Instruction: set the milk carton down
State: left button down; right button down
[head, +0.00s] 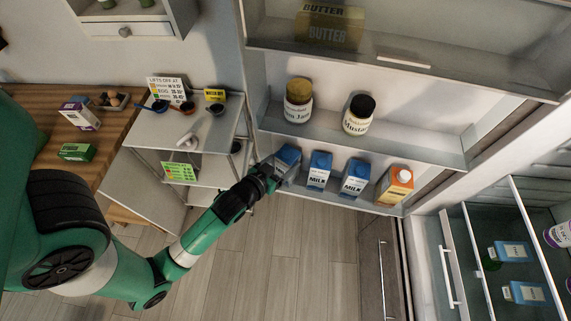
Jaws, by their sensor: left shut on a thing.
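My left gripper (270,173) reaches in from the left to the lower door shelf (340,199) of the open fridge. It is shut on a blue and grey milk carton (288,158) at the left end of that shelf. The held carton is tilted a little; I cannot tell whether its base touches the shelf. Two more blue-topped milk cartons, a middle one (319,170) and a right one (355,178), stand upright to its right. My right gripper is not in view.
An orange carton (394,186) stands at the shelf's right end. The shelf above holds a yellow-lidded jar (298,101) and a mustard jar (358,114). A white side shelf (200,135) stands left of the door. A wooden counter (40,130) is at far left.

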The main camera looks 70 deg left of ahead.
pick_arm(q)
jog(key=shift+f, duration=0.1)
grip_release()
jog(key=shift+s+r, duration=0.15)
jog(key=shift+r, duration=0.05)
jog(key=v, duration=1.1)
jog(key=shift+s+d+r, duration=0.15)
jog(key=shift+s+d, duration=0.05)
jog(key=shift+s, duration=0.1)
